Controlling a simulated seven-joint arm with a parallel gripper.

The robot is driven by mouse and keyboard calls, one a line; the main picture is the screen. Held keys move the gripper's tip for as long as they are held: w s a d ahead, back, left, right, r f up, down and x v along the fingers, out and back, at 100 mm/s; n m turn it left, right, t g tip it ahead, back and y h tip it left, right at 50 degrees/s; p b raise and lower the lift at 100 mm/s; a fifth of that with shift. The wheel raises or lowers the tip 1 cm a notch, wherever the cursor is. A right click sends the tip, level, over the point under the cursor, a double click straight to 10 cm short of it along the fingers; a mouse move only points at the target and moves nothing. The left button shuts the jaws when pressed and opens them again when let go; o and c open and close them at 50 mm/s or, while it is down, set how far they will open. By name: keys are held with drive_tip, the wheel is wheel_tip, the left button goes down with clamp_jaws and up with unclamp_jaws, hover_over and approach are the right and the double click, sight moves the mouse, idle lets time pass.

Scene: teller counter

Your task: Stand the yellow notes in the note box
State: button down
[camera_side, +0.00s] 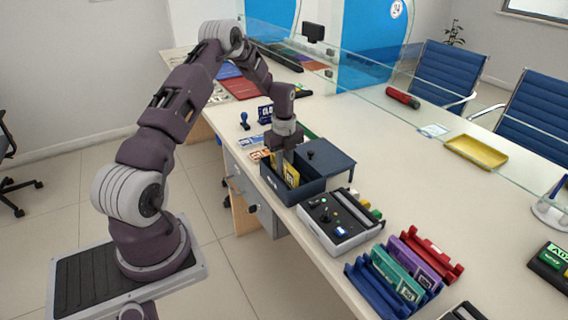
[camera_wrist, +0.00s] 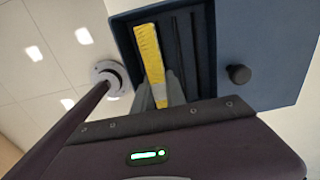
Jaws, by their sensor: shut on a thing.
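The yellow notes (camera_side: 292,174) are in the dark blue note box (camera_side: 309,192), standing on edge and slightly tilted in the side view. In the wrist view the notes (camera_wrist: 149,52) appear as a narrow yellow strip inside the box, beside dark dividers (camera_wrist: 189,50). My gripper (camera_side: 279,168) points down into the box and is shut on the notes; the fingertips (camera_wrist: 160,92) are on either side of their near end. The bottom of the notes is hidden, so I cannot tell whether they touch the floor of the box.
A blue-grey lid with a black knob (camera_side: 327,156) is beside the box. A grey device (camera_side: 338,222) stands in front right, then blue, teal, purple and red holders (camera_side: 404,268). Orange and blue notes (camera_side: 257,153) and a blue stamp (camera_side: 244,122) are behind.

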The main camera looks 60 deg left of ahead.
drive_tip(key=shift+f, duration=1.65)
drive_tip(key=c, duration=1.3)
unclamp_jaws()
drive_tip(key=shift+r, duration=3.55)
